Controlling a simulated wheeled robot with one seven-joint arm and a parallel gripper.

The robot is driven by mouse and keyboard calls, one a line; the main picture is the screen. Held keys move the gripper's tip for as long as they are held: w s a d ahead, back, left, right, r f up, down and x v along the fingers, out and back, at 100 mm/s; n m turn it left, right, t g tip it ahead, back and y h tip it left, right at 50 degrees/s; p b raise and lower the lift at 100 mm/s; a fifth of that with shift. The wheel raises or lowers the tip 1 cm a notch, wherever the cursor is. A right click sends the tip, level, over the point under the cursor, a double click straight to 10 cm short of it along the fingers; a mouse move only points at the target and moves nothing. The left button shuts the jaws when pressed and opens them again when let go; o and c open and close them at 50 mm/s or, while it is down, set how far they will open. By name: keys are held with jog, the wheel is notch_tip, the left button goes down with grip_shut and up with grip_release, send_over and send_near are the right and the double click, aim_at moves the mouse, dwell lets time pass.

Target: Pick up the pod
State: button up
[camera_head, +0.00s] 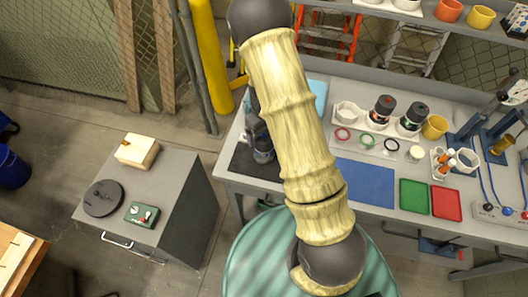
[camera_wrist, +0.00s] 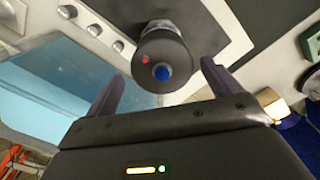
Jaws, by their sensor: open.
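In the wrist view, what looks like the pod is a dark, round-ended cylinder (camera_wrist: 163,58) with a blue centre and a red spot. It lies ahead of my gripper (camera_wrist: 162,73), whose two dark fingers are spread apart with the round end in line with the gap. I cannot tell how deep it is between the fingers; no contact shows. In the head view, a grey and dark cylinder (camera_head: 263,151), likely the same thing, stands on the black mat (camera_head: 245,163) at the bench's left end. My arm hides part of that area, and my gripper is not clear there.
On the bench, right of my arm, are a blue mat (camera_head: 364,182), green tray (camera_head: 414,196) and red tray (camera_head: 446,203). A yellow post (camera_head: 209,60) stands behind.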

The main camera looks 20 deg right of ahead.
jog(key=shift+s+f+p, duration=0.25)
jog(key=shift+f+p, duration=0.3)
jog(key=shift+f, duration=0.05)
jog(key=shift+s+f+p, duration=0.1)
jog(key=shift+f+p, duration=0.65)
jog(key=shift+f, duration=1.25)
jog(key=c, duration=1.6)
jog(key=shift+r, duration=0.15)
notch_tip(320, 180, up, 10)
jog(key=b, duration=0.3)
